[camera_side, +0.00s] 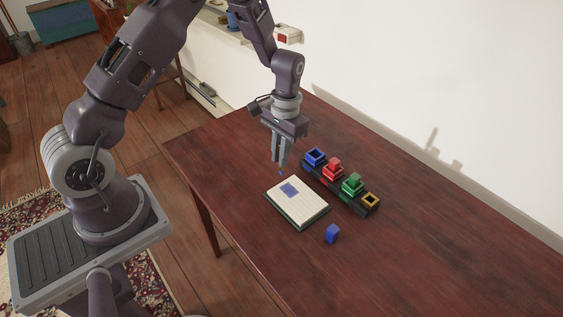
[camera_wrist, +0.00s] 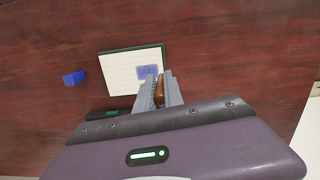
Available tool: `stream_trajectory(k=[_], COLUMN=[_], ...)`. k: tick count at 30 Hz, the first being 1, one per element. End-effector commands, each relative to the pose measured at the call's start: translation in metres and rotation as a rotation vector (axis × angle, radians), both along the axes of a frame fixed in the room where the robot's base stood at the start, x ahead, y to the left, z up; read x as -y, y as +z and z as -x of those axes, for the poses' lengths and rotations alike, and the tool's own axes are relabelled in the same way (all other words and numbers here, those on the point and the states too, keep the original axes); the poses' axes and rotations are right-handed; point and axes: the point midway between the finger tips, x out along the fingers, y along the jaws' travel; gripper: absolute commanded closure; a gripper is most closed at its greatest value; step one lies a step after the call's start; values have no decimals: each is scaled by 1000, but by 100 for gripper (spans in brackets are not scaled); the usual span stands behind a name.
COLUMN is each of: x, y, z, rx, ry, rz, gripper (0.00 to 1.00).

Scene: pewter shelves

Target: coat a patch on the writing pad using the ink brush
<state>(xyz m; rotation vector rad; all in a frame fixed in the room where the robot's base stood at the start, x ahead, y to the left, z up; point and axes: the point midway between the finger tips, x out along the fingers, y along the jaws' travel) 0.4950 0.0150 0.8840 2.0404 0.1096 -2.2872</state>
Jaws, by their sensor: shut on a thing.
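My gripper (camera_side: 281,160) is shut on the ink brush (camera_wrist: 159,91), whose brown handle shows between the fingers in the wrist view. A small bluish tip (camera_side: 281,172) sticks out below the fingers in the side view. The writing pad (camera_side: 305,211) lies flat on the table, with pale lined paper and a dark green border; it also shows in the wrist view (camera_wrist: 118,83). A blue patch (camera_side: 290,190) covers part of its paper near the gripper. The tip is by the pad's far edge; I cannot tell whether it touches.
A dark rack (camera_side: 344,194) beside the pad holds a blue pot (camera_side: 315,157), a red one (camera_side: 333,168), a green one (camera_side: 352,184) and an orange-brown square holder (camera_side: 371,200). A blue block (camera_side: 332,233) lies near the pad. The table's right side is clear.

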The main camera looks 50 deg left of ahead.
Motion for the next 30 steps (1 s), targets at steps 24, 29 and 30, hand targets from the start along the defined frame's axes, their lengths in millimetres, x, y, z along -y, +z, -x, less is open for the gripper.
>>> stream_trajectory(k=[24, 29, 30], x=[0, 0, 0], y=[43, 43, 43], z=[0, 0, 0], rx=[0, 0, 0], ry=[1, 1, 1], rz=[0, 0, 0], gripper=[100, 100, 100])
